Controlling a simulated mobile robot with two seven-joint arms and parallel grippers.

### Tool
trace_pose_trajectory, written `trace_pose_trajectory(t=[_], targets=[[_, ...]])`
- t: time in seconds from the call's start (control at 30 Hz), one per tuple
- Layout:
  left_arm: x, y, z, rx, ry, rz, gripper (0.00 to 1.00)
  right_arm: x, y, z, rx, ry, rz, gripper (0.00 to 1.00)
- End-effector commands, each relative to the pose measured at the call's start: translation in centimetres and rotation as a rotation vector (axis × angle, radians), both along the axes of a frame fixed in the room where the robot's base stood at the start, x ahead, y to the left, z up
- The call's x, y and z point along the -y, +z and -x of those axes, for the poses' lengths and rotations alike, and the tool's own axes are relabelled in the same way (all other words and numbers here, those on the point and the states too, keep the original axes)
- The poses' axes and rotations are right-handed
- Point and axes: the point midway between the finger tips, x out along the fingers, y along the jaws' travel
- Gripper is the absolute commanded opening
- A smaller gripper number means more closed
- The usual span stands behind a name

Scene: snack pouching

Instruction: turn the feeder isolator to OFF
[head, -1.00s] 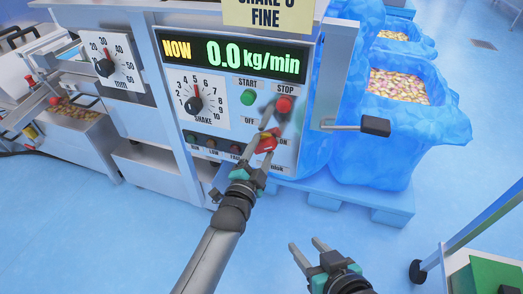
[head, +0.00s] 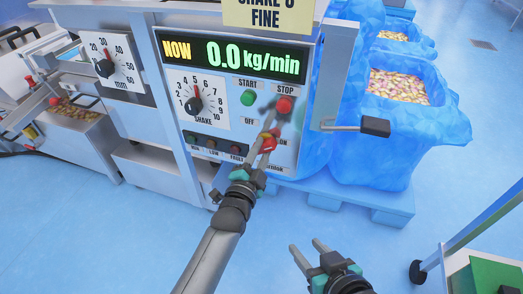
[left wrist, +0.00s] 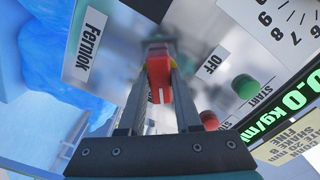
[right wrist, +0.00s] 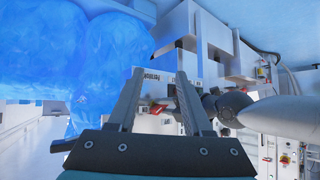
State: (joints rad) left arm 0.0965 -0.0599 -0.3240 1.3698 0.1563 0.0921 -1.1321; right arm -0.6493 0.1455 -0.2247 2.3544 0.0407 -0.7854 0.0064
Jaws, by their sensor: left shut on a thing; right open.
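The feeder isolator's red handle (head: 267,146) is low on the right of the feeder panel, with yellow just behind it. The OFF label (head: 249,121) is up and left of it; the ON label (head: 283,142) is to its right. My left gripper (head: 267,141) is shut on the handle, its fingers partly covering it. In the left wrist view the red handle (left wrist: 160,84) sits between the fingers, and the OFF label (left wrist: 212,63) is up and right. The handle points between the labels; its exact angle is unclear. My right gripper (head: 308,252) is open and empty, low and clear of the panel.
The green START button (head: 248,98) and red STOP button (head: 285,105) sit just above the isolator. A shake dial (head: 195,103) is left of them, below a display (head: 242,54) reading 0.0 kg/min. A lever (head: 360,126) juts out right, before a blue-lined bin (head: 440,110).

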Motion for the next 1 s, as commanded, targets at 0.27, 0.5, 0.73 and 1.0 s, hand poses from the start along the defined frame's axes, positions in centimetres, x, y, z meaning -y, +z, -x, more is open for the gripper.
trace_pose_trajectory(t=[0.27, 0.5, 0.73, 1.0], targets=[[0.0, 0.1, 0.0, -0.034, -0.001, 0.101, 0.00, 1.4, 0.2, 0.7, -0.099, -0.016, 0.054, 0.50], [0.0, 0.1, 0.0, -0.095, 0.000, 0.287, 0.00, 3.8, 0.5, 2.5, -0.267, -0.046, 0.130, 0.50], [0.1, 0.1, 0.0, -0.163, 0.000, 0.496, 0.00, 5.9, 1.1, 4.7, -0.420, -0.080, 0.190, 0.50], [0.1, 0.0, 0.0, -0.241, 0.000, 0.739, 0.00, 6.2, -0.2, 5.0, -0.468, -0.084, 0.203, 0.50]])
